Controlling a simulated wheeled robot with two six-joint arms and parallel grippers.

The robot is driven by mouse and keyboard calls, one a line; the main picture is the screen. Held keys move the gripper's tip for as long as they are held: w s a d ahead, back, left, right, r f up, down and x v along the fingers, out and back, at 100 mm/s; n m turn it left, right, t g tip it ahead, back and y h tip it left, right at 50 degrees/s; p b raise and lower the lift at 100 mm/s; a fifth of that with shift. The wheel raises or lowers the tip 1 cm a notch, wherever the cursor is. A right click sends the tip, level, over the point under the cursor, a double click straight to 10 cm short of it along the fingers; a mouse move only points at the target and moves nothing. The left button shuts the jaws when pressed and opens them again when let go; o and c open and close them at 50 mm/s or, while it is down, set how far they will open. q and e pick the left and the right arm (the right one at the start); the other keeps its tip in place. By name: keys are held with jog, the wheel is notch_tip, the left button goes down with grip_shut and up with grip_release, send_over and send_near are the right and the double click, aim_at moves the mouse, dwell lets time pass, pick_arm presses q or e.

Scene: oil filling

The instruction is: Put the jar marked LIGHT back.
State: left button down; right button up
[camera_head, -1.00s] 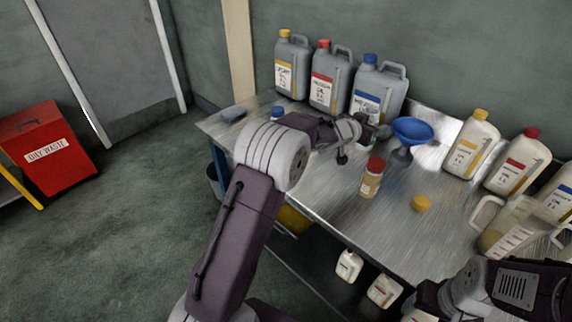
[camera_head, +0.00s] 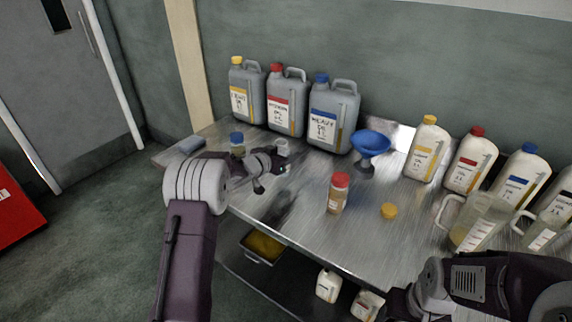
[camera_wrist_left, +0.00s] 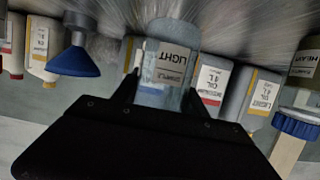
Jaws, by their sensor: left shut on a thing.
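The jar marked LIGHT (camera_wrist_left: 166,70) is clear, with no lid showing. My left gripper (camera_head: 277,166) is shut on it; the jar also shows in the head view (camera_head: 282,148), near the table's back left. In the left wrist view the picture is upside down, and the jar sits between the fingers (camera_wrist_left: 160,95). Whether its base touches the table I cannot tell. A loose yellow cap (camera_head: 389,211) lies on the table. A red-lidded amber jar (camera_head: 338,193) and a blue-lidded jar (camera_head: 237,143) stand there too. My right gripper (camera_head: 394,302) is low at the front right, its fingers unclear.
Three grey canisters (camera_head: 286,103) stand along the back. A blue funnel (camera_head: 371,144) is right of them. White bottles (camera_head: 470,162) and a clear jug (camera_head: 476,222) stand at the right. A grey-blue cloth or pad (camera_head: 191,145) lies at the left end.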

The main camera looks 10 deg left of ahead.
pick_arm(q)
notch_tip(320, 180, down, 4)
jog(key=shift+f+b, duration=0.1)
jog(key=shift+b, duration=0.75)
jog(key=c, duration=0.6)
grip_release()
jog(key=shift+f, duration=0.1)
jog(key=shift+r, duration=0.35)
jog(key=p+v, duration=0.1)
jog(key=v, duration=1.1)
jog(key=shift+f, duration=0.1)
